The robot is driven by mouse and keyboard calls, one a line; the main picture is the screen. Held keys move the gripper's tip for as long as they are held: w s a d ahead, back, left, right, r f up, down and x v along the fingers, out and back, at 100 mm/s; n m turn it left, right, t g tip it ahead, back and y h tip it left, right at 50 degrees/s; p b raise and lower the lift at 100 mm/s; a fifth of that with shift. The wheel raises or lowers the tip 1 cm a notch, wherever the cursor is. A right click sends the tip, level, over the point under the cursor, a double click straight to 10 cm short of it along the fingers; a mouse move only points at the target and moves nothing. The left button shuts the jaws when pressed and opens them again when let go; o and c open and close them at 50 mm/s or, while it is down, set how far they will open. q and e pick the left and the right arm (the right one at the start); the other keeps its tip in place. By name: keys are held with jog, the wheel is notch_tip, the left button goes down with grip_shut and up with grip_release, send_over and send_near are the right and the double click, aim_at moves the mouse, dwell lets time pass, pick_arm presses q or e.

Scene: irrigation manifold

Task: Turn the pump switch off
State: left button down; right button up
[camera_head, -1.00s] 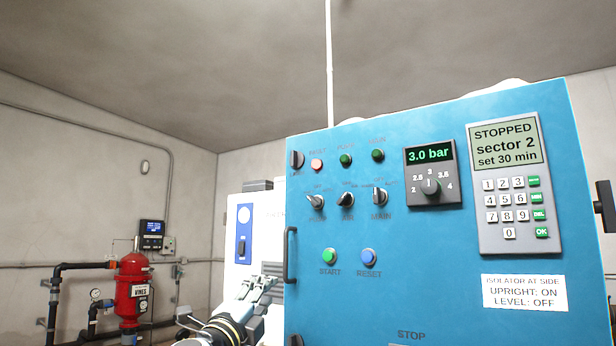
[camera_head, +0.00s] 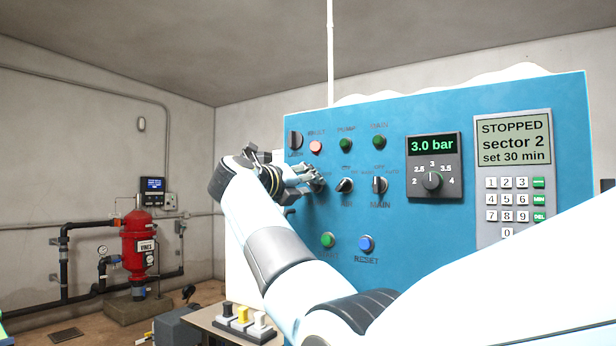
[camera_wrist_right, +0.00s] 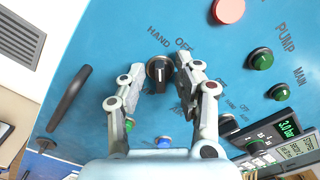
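The pump switch is a black rotary knob (camera_wrist_right: 158,76) on the blue panel (camera_head: 420,105). In the right wrist view it sits between my right gripper's two fingers, with blue panel showing on both sides of it. Its bar points roughly towards the HAND mark; OFF is printed to the right of HAND, and the AUTO side is partly behind a finger. In the head view my right gripper (camera_head: 312,179) is at the panel and covers this knob. The gripper is open around the knob; contact does not show. My left gripper is not in view.
Close right of the gripper are the AIR knob (camera_head: 345,185) and MAIN knob (camera_head: 380,185). Below are a green START button (camera_head: 327,240) and a blue RESET button (camera_head: 366,243). A black door handle (camera_wrist_right: 68,100) stands out from the panel. Lamps sit above.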

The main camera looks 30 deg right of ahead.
jog(key=shift+w+d, duration=0.1)
jog(key=shift+d, duration=0.15)
grip_shut()
jog(key=shift+f+m+b, duration=0.15)
jog(key=shift+m+b, duration=0.15)
jog(key=shift+b, duration=0.2)
jog(key=m+b, duration=0.5)
jog(key=b, duration=0.4)
jog(key=shift+f+m, duration=0.1)
jog(key=shift+m, duration=0.2)
jog(key=shift+s+r+m+b, duration=0.1)
jog(key=shift+r+m+b, duration=0.05)
jog(key=shift+m+b, duration=0.6)
jog(key=shift+s+r+m+b, duration=0.1)
jog(key=shift+m+b, duration=0.55)
jog(key=shift+b, duration=0.1)
